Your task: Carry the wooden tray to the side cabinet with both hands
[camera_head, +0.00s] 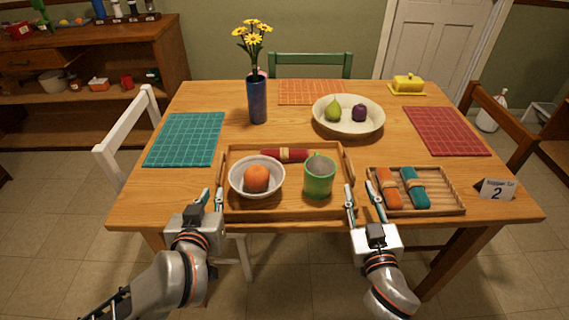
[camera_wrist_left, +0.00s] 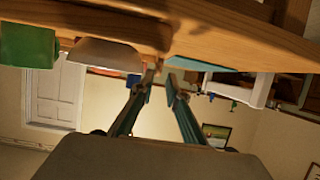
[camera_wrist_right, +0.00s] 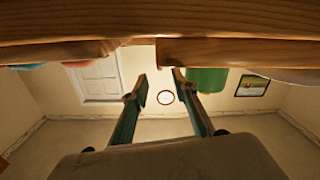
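The wooden tray (camera_head: 290,212) lies on the table near its front edge. It holds a white bowl (camera_head: 240,186) with an orange (camera_head: 256,178), a green mug (camera_head: 320,181) and a rolled red napkin (camera_head: 285,155). My left gripper (camera_head: 212,196) is at the tray's left end, with a narrow gap between its fingertips (camera_wrist_left: 161,76). My right gripper (camera_head: 360,188) is at the tray's right end, fingers apart, with a gap also showing in the right wrist view (camera_wrist_right: 160,78). I cannot tell whether either gripper touches the tray. The wooden side cabinet (camera_head: 110,37) stands at the back left.
A small slatted tray (camera_head: 440,205) with rolled napkins sits close to my right gripper. A blue vase (camera_head: 257,100) and a fruit bowl (camera_head: 347,128) stand behind the tray. A white chair (camera_head: 120,135) stands on the left, between table and cabinet. A number card (camera_head: 496,190) is at right.

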